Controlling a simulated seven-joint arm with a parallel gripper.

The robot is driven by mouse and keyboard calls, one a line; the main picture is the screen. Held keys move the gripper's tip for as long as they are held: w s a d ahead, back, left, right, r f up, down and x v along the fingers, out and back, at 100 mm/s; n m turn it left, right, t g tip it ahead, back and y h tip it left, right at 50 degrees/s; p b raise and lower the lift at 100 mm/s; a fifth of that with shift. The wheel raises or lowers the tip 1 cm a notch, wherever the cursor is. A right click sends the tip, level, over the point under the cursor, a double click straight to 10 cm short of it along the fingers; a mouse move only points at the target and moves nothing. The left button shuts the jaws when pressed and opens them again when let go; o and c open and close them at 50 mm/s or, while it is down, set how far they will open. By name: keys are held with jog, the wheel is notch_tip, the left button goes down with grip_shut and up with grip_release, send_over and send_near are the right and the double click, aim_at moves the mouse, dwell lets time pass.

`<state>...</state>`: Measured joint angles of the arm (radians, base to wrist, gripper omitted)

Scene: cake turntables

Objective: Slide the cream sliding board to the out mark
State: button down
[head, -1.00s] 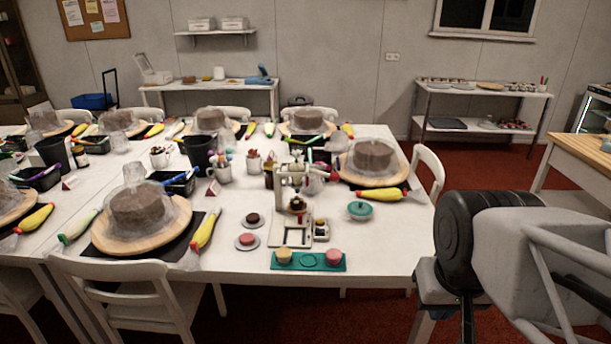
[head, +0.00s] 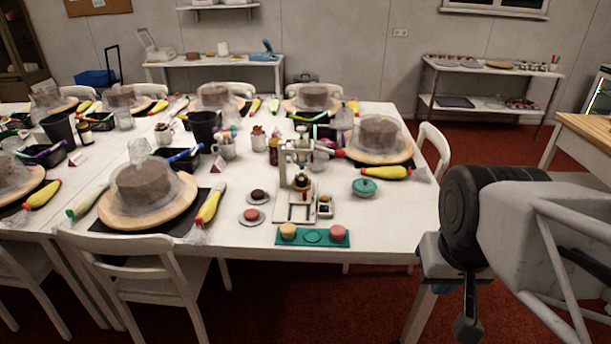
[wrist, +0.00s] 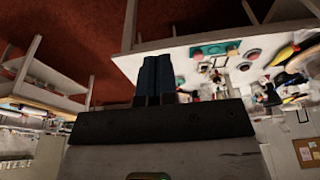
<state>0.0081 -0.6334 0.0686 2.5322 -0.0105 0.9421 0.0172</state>
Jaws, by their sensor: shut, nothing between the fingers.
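A small cream stand (head: 284,172) with an upright frame stands near the front edge of the white table, in the head view. A flat cream board (head: 281,213) lies at its foot, just behind a teal tray; I take it for the sliding board. A small cake-like item sits on the stand above the board. The out mark is too small to make out. My gripper (wrist: 157,60) shows in the wrist view with its dark blue fingers together and empty. It is apart from the board, off the table's edge over the red floor.
The teal tray (head: 313,237) holds a yellow and a pink round piece. A teal lidded pot (head: 364,187) stands right of the stand. Two small plates with round pieces lie left of it. A wrapped cake (head: 145,182) stands farther left. The table's front right corner is bare.

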jog(key=c, duration=1.8)
grip_release()
